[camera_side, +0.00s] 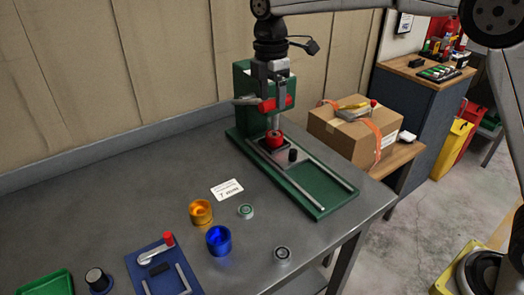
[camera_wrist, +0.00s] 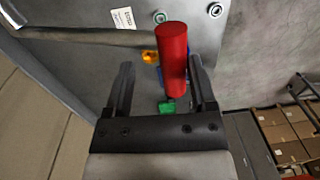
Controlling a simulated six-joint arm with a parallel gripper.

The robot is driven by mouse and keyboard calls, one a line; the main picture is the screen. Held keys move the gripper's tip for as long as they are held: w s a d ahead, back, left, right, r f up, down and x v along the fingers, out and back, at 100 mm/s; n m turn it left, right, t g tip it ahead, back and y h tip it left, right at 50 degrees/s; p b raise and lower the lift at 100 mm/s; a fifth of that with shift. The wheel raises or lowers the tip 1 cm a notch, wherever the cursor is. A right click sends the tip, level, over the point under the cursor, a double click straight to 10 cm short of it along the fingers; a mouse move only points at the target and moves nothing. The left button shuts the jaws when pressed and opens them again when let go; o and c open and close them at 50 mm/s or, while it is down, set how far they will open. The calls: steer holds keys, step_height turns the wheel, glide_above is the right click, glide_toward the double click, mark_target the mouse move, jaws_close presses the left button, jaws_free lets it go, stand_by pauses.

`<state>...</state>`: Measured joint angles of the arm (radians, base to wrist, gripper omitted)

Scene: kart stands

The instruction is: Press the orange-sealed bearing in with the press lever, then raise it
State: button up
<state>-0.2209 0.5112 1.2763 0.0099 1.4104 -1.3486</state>
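The green press (camera_side: 243,88) stands at the back of the bench. Its lever ends in a red handle (camera_side: 270,105), which also shows in the wrist view (camera_wrist: 172,60). My gripper (camera_side: 272,98) is at the handle. In the wrist view my gripper (camera_wrist: 163,82) has its fingers wide apart, with the red handle between them and nearer the right finger. A gap shows on the left side. A red cup-like housing (camera_side: 275,141) sits under the press ram. No orange-sealed bearing can be made out; the ram covers the top of the housing.
An orange cup (camera_side: 201,213), a blue cup (camera_side: 218,242), a green-ringed bearing (camera_side: 246,211) and a grey bearing (camera_side: 282,254) stand on the bench. A white card (camera_side: 227,190) lies behind them. A blue fixture (camera_side: 160,270) is at the front. A cardboard box (camera_side: 352,138) stands right of the press.

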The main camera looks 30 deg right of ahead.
steer(key=shift+a+r, duration=0.1)
steer(key=shift+r, duration=0.1)
stand_by(0.3)
step_height(320, 180, up, 8)
steer(key=shift+w+f, duration=0.2)
steer(key=shift+f, duration=0.05)
stand_by(0.4)
stand_by(0.3)
steer(key=d+f+m+t+h, duration=0.1)
steer(key=d+f+m+t, duration=0.2)
steer(key=d+f+m, duration=0.35)
steer(key=s+d+f+m, duration=0.2)
steer(key=s+f+m, duration=0.3)
steer(key=s+f, duration=0.4)
steer(key=s+d+f+m+y, duration=0.1)
steer(key=s+d+f+m, duration=0.2)
steer(key=s+f+m, duration=0.3)
steer(key=s+f, duration=0.3)
steer(key=s, duration=0.4)
